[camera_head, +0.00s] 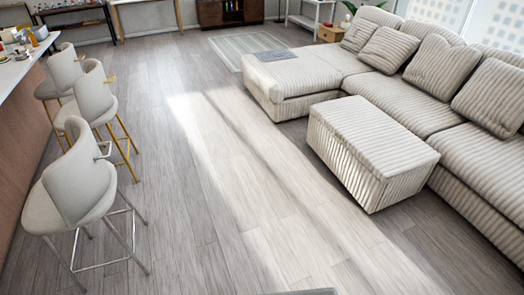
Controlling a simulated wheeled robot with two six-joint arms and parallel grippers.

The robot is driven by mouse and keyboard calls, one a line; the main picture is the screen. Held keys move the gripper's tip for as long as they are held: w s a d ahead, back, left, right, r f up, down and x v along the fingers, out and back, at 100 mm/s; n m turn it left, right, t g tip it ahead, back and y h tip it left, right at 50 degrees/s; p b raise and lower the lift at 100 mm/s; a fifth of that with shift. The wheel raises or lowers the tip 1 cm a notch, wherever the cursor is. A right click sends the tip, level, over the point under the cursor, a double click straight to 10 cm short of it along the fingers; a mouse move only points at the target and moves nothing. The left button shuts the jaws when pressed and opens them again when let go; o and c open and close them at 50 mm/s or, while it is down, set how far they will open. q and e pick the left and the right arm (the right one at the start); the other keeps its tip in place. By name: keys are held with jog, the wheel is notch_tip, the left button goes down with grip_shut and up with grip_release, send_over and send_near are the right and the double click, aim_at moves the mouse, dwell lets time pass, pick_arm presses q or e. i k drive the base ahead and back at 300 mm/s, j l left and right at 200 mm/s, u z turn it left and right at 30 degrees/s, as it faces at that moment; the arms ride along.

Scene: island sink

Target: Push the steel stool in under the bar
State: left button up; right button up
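The steel stool (72,199) stands at the lower left, with a light grey shell seat and thin silver legs. It is the nearest of the stools and stands upright on the floor, beside the bar. The bar (25,135) runs along the left edge, with a brown side panel and a white top. The stool's seat lies close to the panel, and its legs reach out onto the open floor. How far it is under the top cannot be told. Neither of my grippers is in view.
Two similar stools with gold legs (124,140) stand farther along the bar. A ribbed sofa (420,95) and ottoman (372,150) fill the right side. The wooden floor (215,190) between is clear. Small items (33,38) lie on the bar top.

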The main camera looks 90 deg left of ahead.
aim_at(78, 189)
jog(key=u, duration=4.45)
jog(key=i+l+u, duration=0.1)
jog(key=i+l, duration=0.15)
jog(key=i, duration=0.3)
jog(key=i+l+u, duration=0.1)
jog(key=i+l, duration=0.2)
jog(key=i, duration=0.25)
jog(key=i+l+u, duration=0.1)
jog(key=i+l, duration=0.25)
jog(key=i, duration=0.15)
